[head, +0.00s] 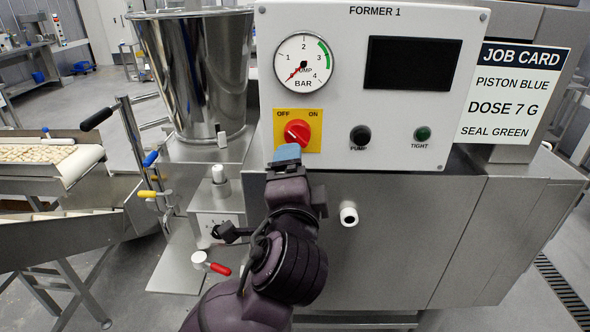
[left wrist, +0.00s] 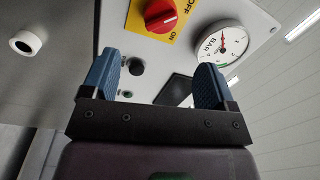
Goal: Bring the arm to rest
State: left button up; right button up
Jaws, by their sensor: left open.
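My left arm rises from the bottom of the head view. Its left gripper (head: 287,153) has blue fingertips just below the yellow switch plate (head: 281,115) with the red OFF/ON knob (head: 297,132). In the left wrist view the gripper (left wrist: 155,82) is open, its two blue fingers wide apart with nothing between them. The red knob (left wrist: 161,14) shows beyond the fingers in that view, apart from them. The right gripper is not in view.
The FORMER 1 panel (head: 345,100) carries a pressure gauge (head: 304,62), dark screen, black PUMP button (head: 360,137) and green TIGHT lamp (head: 422,133). A steel hopper (head: 195,75), several coloured-handled levers and a conveyor (head: 80,160) stand left. A job card (head: 513,95) is at right.

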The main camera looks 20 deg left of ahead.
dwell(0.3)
pick_arm(q)
jog(key=s+a+f+n+g+h, duration=0.1)
jog(key=a+f+n+g+h, duration=0.15)
jog(key=f, duration=0.95)
jog(key=s+a+f+n+g+h, duration=0.1)
jog(key=a+f+g+h, duration=0.15)
jog(key=f, duration=0.95)
jog(key=s+a+f+n, duration=0.4)
jog(key=s+f, duration=0.2)
jog(key=f, duration=0.2)
jog(key=s+a+f+n+g, duration=0.1)
jog(key=s+a+f+n, duration=0.3)
jog(key=s+f, duration=0.3)
jog(key=shift+s+a+f, duration=0.3)
jog(key=shift+a+f, duration=0.1)
